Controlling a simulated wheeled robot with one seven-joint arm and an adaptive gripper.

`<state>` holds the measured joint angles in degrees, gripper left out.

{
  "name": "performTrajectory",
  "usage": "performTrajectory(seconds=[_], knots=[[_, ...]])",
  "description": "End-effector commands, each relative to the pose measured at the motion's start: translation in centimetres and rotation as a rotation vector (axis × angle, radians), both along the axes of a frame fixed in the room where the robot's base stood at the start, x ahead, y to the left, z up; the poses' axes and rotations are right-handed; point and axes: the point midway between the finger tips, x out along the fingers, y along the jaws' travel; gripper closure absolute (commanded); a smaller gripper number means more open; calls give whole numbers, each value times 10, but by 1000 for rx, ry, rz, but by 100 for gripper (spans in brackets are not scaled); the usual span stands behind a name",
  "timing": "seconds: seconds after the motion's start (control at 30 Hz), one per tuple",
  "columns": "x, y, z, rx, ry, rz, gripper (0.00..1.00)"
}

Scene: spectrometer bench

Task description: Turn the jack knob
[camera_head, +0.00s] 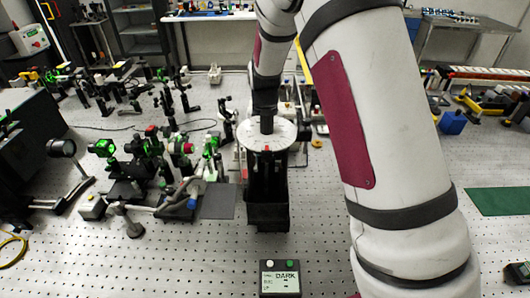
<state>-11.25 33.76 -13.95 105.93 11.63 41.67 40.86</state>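A round white plate (282,136) with marks on its face stands near the middle of the bench. A dark upright body (268,212) is under it. A small red mark (267,148) shows at the plate's near edge. I cannot pick out a jack knob for certain. My gripper (266,126) is dark and points down over the left part of the plate. Its tip looks at or just above the plate; I cannot tell whether it touches. The fingers are too small and dark to show whether they are open or shut.
Several optics mounts (150,145) with green parts crowd the left. A small box reading DARK (280,281) with two buttons is at the front. A blue container (452,122) and a green mat (502,201) are at right. The perforated bench (190,262) is clear at front left.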

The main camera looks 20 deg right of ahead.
Motion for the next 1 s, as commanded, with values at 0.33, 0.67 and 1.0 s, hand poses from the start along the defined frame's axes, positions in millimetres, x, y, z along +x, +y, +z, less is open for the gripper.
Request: performTrajectory(seconds=[0.33,0.67,1.0], knots=[[-2,0,-2,0,6,1,59],[0,0,-1,0,1,53,59],[0,-1,0,0,0,448,59]])
